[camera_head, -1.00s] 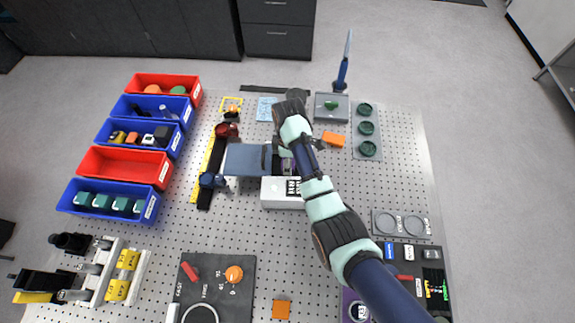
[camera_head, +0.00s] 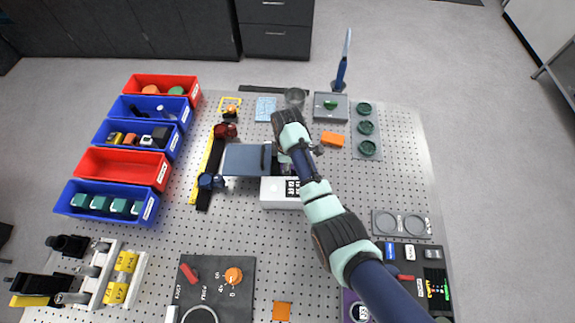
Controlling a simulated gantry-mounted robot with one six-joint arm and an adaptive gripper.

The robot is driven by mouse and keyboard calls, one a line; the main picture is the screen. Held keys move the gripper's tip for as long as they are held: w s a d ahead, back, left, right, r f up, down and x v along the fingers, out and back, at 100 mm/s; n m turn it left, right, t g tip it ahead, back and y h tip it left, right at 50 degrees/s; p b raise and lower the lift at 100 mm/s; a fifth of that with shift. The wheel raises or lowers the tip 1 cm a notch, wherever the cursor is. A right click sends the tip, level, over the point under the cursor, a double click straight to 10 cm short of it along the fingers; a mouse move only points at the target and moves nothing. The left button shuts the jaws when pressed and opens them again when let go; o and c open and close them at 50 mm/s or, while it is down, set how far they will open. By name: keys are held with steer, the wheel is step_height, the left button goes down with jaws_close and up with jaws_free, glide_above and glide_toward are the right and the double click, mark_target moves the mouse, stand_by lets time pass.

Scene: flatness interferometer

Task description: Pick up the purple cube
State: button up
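My gripper (camera_head: 284,157) is near the middle of the pegboard table, low beside the right edge of a blue-grey plate (camera_head: 243,160) and behind a white box (camera_head: 278,193). My own wrist and forearm cover most of it, so its fingers are not clear. I cannot make out the purple cube in this view. The spot under my wrist is hidden, and I cannot tell whether the gripper touches or holds anything.
Red and blue bins (camera_head: 112,200) line the left side. An orange block (camera_head: 333,138) lies right of my wrist. A grey tray (camera_head: 345,112) and a green-ringed plate (camera_head: 367,149) stand at the back right.

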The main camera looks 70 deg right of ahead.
step_height(320, 180, up, 11)
steer(key=shift+f+p, duration=0.1)
steer(key=shift+p, duration=0.9)
step_height(320, 180, up, 9)
steer(key=p, duration=0.8)
steer(key=shift+r, duration=0.2)
